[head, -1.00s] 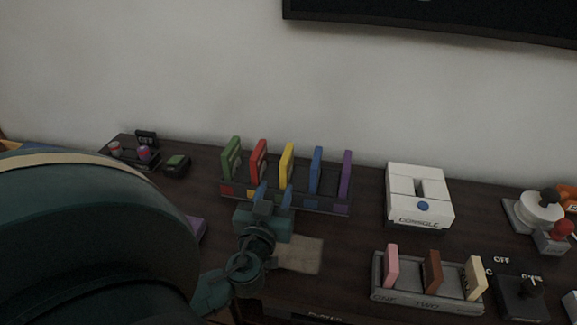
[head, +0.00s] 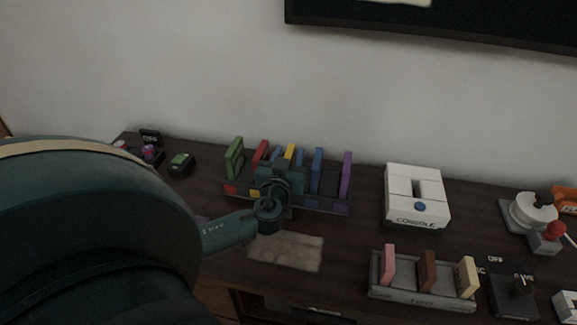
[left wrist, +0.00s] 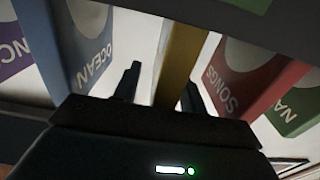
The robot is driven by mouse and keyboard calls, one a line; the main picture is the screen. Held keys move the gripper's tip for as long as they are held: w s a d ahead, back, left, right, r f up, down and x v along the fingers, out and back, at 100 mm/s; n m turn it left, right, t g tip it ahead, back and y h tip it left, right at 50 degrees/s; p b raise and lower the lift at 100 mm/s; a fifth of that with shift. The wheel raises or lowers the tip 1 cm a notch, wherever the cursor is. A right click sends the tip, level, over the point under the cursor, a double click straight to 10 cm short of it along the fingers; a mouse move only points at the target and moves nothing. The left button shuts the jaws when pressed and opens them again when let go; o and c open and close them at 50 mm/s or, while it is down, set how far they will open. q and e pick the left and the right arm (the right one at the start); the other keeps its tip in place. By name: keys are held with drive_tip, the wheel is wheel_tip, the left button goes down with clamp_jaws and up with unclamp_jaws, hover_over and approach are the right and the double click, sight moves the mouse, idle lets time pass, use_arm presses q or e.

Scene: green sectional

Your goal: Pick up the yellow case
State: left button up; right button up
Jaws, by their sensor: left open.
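The yellow case (head: 290,150) stands upright in the dark rack (head: 231,192) between the red case (head: 261,152) and a blue case (head: 317,168). My left gripper (head: 282,160) is at the rack in front of the yellow case and hides most of it in the head view. In the left wrist view the yellow case (left wrist: 180,55) stands between the two open fingers of my left gripper (left wrist: 160,90), with the blue case on one side and the red case on the other. I cannot tell whether the fingers touch it. My right gripper is not in view.
A green case (head: 234,158) and a purple case (head: 346,175) stand at the rack's ends. A white console (head: 415,207) is to the right. A grey rack (head: 420,294) holds pink, brown and cream cases. A paper sheet (head: 285,250) lies in front.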

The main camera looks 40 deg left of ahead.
use_arm(q)
drive_tip(key=shift+c, duration=0.2)
clamp_jaws()
idle(0.5)
wheel_tip(320, 180, up, 10)
drive_tip(key=shift+r+p, duration=0.1)
drive_tip(key=shift+p, duration=0.65)
